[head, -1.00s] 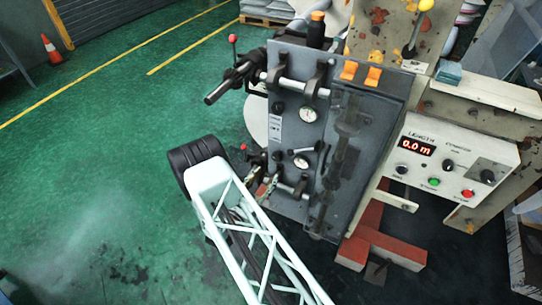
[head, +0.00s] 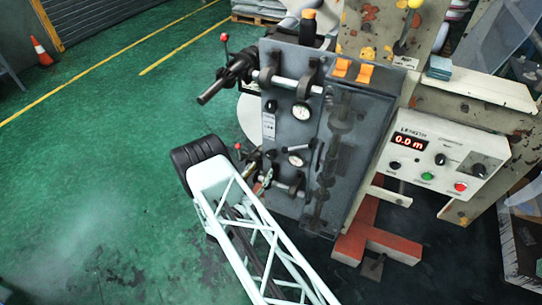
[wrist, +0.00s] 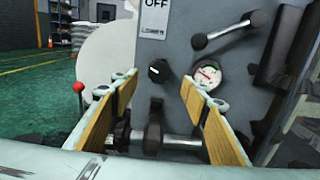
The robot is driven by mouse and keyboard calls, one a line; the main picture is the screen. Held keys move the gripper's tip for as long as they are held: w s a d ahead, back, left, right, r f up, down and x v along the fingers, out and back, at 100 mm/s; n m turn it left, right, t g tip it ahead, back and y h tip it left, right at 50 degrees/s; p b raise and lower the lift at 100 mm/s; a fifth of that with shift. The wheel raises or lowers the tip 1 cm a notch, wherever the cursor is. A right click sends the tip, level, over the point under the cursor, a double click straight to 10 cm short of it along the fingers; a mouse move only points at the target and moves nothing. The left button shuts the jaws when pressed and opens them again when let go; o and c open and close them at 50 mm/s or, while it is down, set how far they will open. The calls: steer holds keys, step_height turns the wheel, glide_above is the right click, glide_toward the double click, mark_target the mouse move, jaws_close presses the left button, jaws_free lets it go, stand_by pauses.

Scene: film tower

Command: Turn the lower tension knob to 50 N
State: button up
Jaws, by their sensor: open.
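The lower tension knob (wrist: 158,71) is a small black knob with a pale pointer line on the grey panel. In the wrist view it shows between my two fingers, apart from both. A round white gauge (wrist: 208,75) with a red needle sits to its right, partly behind my right finger. My gripper (wrist: 159,80) is open and empty, with wood-coloured pads facing each other. In the head view the lower knob (head: 270,154) and gauge (head: 296,159) are low on the panel, just above my gripper.
A "LOWER" plate reading OFF (wrist: 154,15) is above the knob. A black-handled lever (wrist: 230,30) crosses above the gauge. A metal roller bar (wrist: 180,143) lies below, and a red-tipped lever (wrist: 79,88) stands at left. A control box (head: 440,158) reads 0.0 m.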

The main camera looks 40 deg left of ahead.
mark_target(270, 156)
steer(key=x, duration=1.1)
steer(key=shift+w+a, duration=0.1)
steer(key=shift+w, duration=0.05)
steer(key=shift+c, duration=0.7)
steer(key=c, duration=0.7)
